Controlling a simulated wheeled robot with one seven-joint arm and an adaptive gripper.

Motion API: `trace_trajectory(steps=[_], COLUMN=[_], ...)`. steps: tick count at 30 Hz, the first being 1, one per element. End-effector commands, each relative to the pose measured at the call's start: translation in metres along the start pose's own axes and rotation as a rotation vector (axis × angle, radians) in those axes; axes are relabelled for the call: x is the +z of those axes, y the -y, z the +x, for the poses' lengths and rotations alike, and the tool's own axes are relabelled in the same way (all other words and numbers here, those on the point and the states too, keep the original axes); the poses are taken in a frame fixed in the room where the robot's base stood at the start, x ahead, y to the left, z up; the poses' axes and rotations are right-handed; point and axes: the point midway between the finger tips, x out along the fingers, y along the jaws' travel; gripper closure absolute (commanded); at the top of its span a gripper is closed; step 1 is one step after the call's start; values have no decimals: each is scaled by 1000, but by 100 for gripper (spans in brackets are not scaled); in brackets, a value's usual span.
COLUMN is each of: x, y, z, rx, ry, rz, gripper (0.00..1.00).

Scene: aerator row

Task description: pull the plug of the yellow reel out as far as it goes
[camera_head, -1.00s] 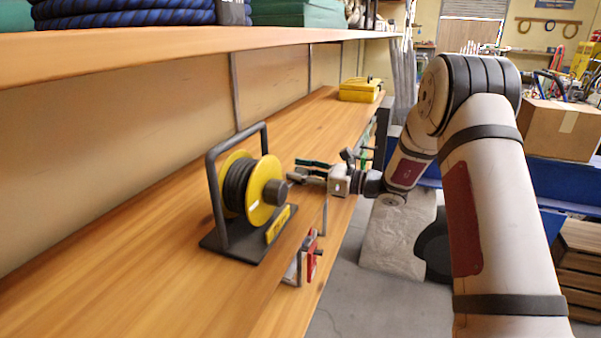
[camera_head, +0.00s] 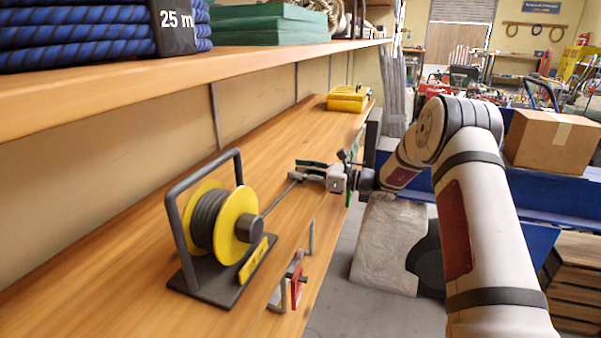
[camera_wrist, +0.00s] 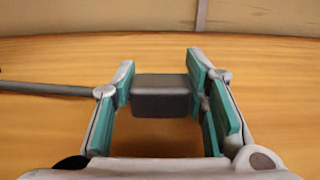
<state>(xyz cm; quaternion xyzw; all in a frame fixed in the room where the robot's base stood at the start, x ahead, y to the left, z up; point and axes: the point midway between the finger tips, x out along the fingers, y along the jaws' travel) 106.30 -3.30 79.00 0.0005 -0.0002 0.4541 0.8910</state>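The yellow reel (camera_head: 234,217), wound with dark cable, stands upright in a dark grey frame (camera_head: 172,225) on the wooden bench. A length of dark cable (camera_head: 279,200) runs straight from its hub up to my gripper (camera_head: 303,171), clear of the reel to the right. In the wrist view, my gripper's teal-padded fingers (camera_wrist: 160,90) close on both sides of the dark grey plug (camera_wrist: 164,96). The cable (camera_wrist: 45,89) leaves to the left past the left finger. In the head view the plug is mostly hidden by the fingers.
A red clamp-like fitting (camera_head: 297,281) sits at the bench's front edge below the cable. A yellow case (camera_head: 349,99) lies farther along the bench (camera_head: 120,260). The upper shelf (camera_head: 240,62), holding blue rope (camera_head: 75,38), overhangs the bench. The bench around my gripper is clear.

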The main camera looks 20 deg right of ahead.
Motion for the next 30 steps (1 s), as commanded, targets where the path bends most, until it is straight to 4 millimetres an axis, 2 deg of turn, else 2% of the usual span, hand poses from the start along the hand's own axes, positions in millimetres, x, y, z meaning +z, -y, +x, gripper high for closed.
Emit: trace_trajectory(steps=[1,3,11,16,30], x=[-1,-1,0,0,0], y=[0,0,0,1,1], z=[-1,-1,-1,-11,-99], rx=[-1,-1,-1,-2,-4], ry=[-1,-1,-1,-2,0], rz=[1,1,0,-1,0], gripper=[49,38,38,38,38])
